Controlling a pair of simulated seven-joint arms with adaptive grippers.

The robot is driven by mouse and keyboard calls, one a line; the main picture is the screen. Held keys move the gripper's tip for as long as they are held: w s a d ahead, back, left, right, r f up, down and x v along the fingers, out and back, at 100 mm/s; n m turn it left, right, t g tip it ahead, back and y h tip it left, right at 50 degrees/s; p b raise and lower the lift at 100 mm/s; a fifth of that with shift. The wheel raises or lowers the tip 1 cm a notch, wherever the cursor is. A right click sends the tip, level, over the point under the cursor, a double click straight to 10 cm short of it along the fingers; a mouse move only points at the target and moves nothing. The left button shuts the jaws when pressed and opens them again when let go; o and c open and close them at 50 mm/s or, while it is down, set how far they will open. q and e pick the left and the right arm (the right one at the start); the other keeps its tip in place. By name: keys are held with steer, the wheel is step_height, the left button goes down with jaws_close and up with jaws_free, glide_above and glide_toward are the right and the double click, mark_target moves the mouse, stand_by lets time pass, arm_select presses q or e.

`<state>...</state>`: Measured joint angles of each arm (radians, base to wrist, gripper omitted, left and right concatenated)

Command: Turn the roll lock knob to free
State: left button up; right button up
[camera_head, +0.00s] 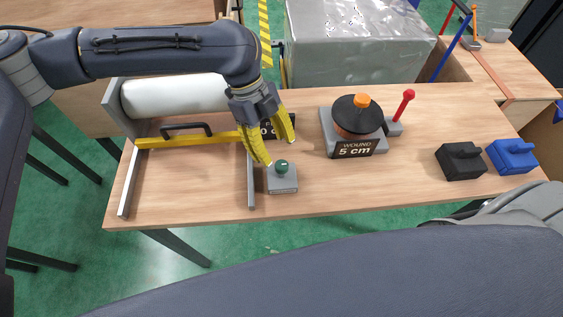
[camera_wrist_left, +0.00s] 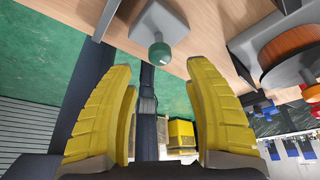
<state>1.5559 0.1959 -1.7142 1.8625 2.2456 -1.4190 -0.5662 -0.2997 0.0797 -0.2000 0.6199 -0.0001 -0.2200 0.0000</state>
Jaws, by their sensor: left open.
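The roll lock knob (camera_head: 281,167) is a small green knob on a grey block (camera_head: 283,183) near the table's front edge. The knob also shows at the top of the left wrist view (camera_wrist_left: 159,54), beyond the fingertips. My left gripper (camera_head: 280,151) has yellow fingers, spread apart and empty, just above and behind the knob. It does not appear to touch the knob. The white roll (camera_head: 175,96) lies in a grey frame to the left, with a yellow bar (camera_head: 190,139) and black handle along its front. My right gripper is not in view.
A winder marked "WOUND 5 cm" (camera_head: 354,149) with a red-tipped lever (camera_head: 404,103) stands right of the gripper. A black block (camera_head: 460,162) and a blue block (camera_head: 512,157) lie farther right. A wrapped grey box (camera_head: 358,45) stands behind. Bare tabletop lies in front of the winder.

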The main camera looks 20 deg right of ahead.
mark_target(281, 164)
arm_select(q)
steer(key=shift+x, duration=3.1)
jaws_close()
